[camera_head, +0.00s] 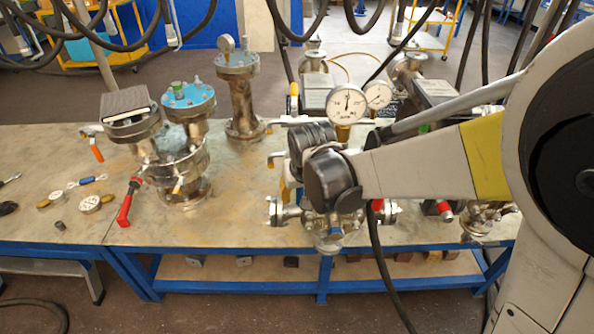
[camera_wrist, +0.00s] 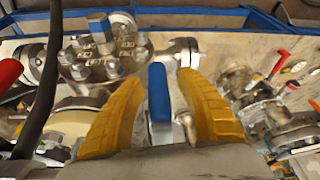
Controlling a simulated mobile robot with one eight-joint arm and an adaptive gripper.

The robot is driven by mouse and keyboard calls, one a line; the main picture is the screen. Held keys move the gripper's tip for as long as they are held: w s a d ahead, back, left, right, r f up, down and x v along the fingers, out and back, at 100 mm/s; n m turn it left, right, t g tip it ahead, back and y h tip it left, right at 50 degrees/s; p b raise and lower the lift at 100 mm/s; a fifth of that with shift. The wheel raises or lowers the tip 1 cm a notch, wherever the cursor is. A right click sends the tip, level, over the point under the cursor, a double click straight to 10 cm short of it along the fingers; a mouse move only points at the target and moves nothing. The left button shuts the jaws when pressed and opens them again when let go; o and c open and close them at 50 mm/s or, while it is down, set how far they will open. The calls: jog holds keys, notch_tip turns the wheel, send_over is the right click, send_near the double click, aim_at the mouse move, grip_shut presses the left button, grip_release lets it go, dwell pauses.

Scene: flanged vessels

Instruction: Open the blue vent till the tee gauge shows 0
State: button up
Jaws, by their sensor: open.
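The blue vent handle (camera_wrist: 158,92) stands upright in the middle of the wrist view, at a metal fitting beside a bolted flange. My gripper (camera_wrist: 161,84) is open, with one yellow finger on each side of the handle and a visible gap to each. Whether the handle lies fully between the fingertips in depth is unclear. In the head view my wrist hides the handle and most of the gripper. A large round gauge (camera_head: 347,102) and a smaller gauge (camera_head: 378,95) stand behind my wrist. Their readings are too small to tell, and I cannot tell which is the tee gauge.
A bolted flange (camera_wrist: 103,50) is close on the left, with a red handle (camera_wrist: 9,73) beyond it. A dark hose hangs in front of the bench.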

grip_shut()
jog(key=shift+w+f, duration=0.1)
dwell(0.4)
